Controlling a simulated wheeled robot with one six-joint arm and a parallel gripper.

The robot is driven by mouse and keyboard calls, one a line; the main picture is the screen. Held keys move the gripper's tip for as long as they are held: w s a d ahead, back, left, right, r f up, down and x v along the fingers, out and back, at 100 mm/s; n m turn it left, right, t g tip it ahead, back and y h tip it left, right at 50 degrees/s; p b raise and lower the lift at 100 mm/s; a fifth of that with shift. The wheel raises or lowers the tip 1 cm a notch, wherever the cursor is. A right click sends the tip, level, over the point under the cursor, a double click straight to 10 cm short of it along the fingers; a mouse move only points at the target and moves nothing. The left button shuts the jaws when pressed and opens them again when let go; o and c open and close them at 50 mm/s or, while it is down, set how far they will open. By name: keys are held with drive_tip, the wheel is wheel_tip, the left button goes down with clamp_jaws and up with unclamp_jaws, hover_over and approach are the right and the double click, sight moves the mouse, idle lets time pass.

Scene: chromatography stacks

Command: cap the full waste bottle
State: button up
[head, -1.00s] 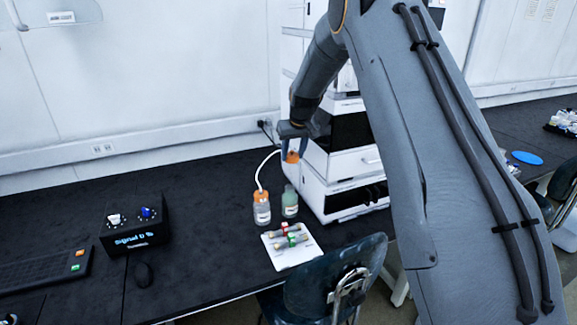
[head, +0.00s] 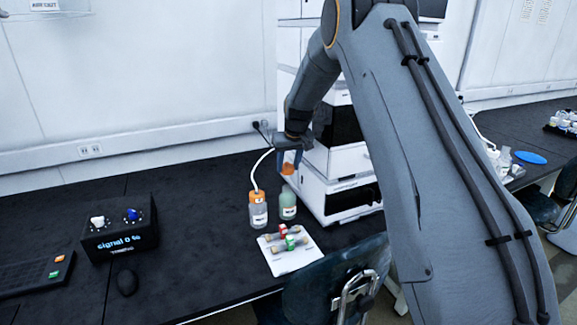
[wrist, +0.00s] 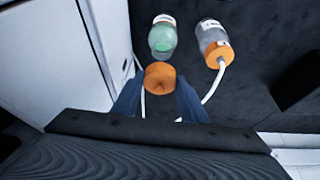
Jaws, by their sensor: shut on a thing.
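My gripper (head: 288,162) is shut on an orange cap (head: 288,169), which also shows between the blue fingers in the wrist view (wrist: 160,77). The cap is in the air above an uncapped bottle of green liquid (head: 287,205), apart from it. This green bottle stands upright on the black bench and shows beyond the cap in the wrist view (wrist: 163,36). Beside it on the left in the head view stands a clear bottle (head: 258,214) with an orange cap and a white tube. The same clear bottle is at upper right in the wrist view (wrist: 214,42).
The white instrument stack (head: 340,190) stands close to the right of the bottles. A white tray (head: 291,260) with several small fittings lies in front of them. A black control box (head: 120,228) and a mouse (head: 127,282) are at left. A chair (head: 335,285) stands at the bench's front edge.

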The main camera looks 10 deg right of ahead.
sight(289, 174)
drive_tip(key=shift+f+b, duration=1.2)
drive_tip(key=shift+f, duration=1.75)
drive_tip(key=shift+s+f, duration=0.1)
drive_tip(key=shift+f, duration=0.05)
idle(0.5)
drive_tip(key=o, duration=1.6)
drive_tip(key=shift+r, duration=0.2)
drive_tip(key=shift+r+p, duration=1.15)
drive_tip(key=shift+r, duration=2.2)
